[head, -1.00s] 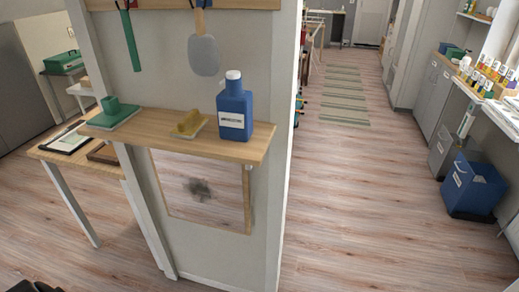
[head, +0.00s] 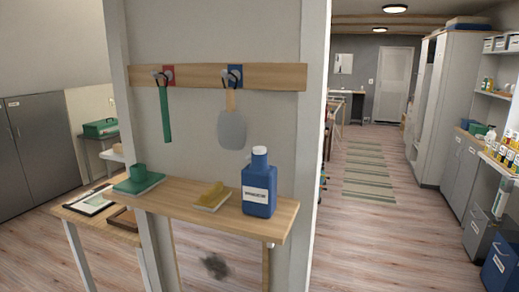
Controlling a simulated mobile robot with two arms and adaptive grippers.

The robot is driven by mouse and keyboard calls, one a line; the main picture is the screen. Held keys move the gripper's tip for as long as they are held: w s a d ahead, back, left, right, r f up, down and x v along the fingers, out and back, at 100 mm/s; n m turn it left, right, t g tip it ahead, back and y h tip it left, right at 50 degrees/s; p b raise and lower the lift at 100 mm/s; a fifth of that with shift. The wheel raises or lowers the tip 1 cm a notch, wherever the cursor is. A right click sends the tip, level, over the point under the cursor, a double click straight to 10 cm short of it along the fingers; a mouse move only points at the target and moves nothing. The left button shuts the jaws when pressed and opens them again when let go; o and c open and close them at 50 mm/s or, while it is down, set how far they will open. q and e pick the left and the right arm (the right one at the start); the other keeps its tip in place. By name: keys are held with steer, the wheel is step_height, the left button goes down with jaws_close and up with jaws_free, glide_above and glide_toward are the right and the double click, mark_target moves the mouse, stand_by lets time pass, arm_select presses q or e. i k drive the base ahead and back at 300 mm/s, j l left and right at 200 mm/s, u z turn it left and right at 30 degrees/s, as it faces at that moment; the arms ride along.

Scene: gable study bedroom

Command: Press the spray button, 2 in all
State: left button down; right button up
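A blue bottle (head: 259,186) with a pale cap and a white label stands upright at the right end of a wooden wall shelf (head: 230,221). The label is too small to read, and I cannot make out a separate spray button on the cap. Neither of my grippers shows in the head view.
A yellow item on a pale base (head: 213,196) and a green block on a pad (head: 138,180) share the shelf. Above, a green tool (head: 165,112) and a grey paddle (head: 232,130) hang from a wooden rail (head: 200,76). A dark smudge (head: 215,266) shows below. The right floor (head: 370,235) is open.

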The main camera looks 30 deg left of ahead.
mark_target(258, 150)
steer(key=i+u, duration=0.1)
steer(key=u, duration=0.3)
steer(key=i+u, duration=0.1)
steer(key=u, duration=0.35)
steer(key=l+u, duration=0.1)
steer(key=u, duration=0.3)
steer(key=i+l+u, duration=0.15)
steer(key=u, duration=0.25)
